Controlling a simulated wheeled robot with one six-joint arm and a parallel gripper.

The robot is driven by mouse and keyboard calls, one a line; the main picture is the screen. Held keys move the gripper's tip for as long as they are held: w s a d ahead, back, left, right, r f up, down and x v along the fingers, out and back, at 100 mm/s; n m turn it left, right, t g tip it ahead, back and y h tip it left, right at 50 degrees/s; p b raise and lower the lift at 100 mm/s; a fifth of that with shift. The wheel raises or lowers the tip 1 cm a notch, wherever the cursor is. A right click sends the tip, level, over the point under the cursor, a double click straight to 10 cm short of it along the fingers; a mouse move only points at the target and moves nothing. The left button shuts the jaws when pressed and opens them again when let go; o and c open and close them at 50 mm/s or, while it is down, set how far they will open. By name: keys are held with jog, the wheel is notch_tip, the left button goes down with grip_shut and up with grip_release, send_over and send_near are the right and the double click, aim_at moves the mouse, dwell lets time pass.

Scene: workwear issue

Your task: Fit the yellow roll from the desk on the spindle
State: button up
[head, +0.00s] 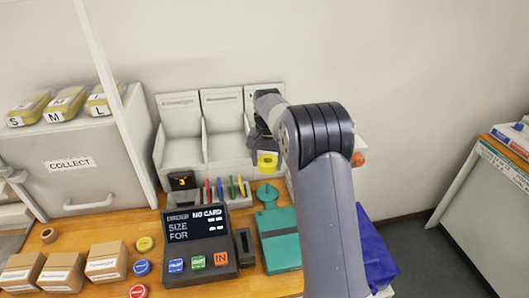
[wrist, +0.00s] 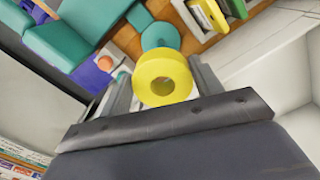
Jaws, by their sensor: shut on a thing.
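My gripper (head: 263,148) is shut on a yellow roll (head: 267,163), held in the air above the back of the desk. In the wrist view the roll (wrist: 163,80) sits between the two fingers, and its centre hole shows. A teal round part (head: 267,190), which looks like the spindle, stands below the roll on the desk behind a teal box. It also shows in the wrist view as a teal disc (wrist: 160,36) beyond the roll. The roll is apart from it. I cannot make out the spindle's post clearly.
The teal box (head: 279,240) lies in front of the disc, beside a black card terminal (head: 200,243). A pen holder (head: 238,200) and grey bins (head: 222,125) stand behind. Yellow, blue and red round pieces (head: 142,268) and cardboard boxes (head: 107,262) lie at left.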

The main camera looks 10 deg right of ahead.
notch_tip(320, 180, down, 6)
jog(key=b, duration=0.4)
jog(key=shift+s+r+b, duration=0.1)
jog(key=shift+r+b, duration=0.05)
jog(key=shift+b, duration=0.15)
jog(key=shift+p, duration=0.3)
dwell(1.2)
jog(key=shift+f+b, duration=1.5)
jog(key=shift+f, duration=1.35)
dwell(0.4)
dwell(0.4)
jog(key=o, duration=1.1)
jog(key=shift+r, duration=0.1)
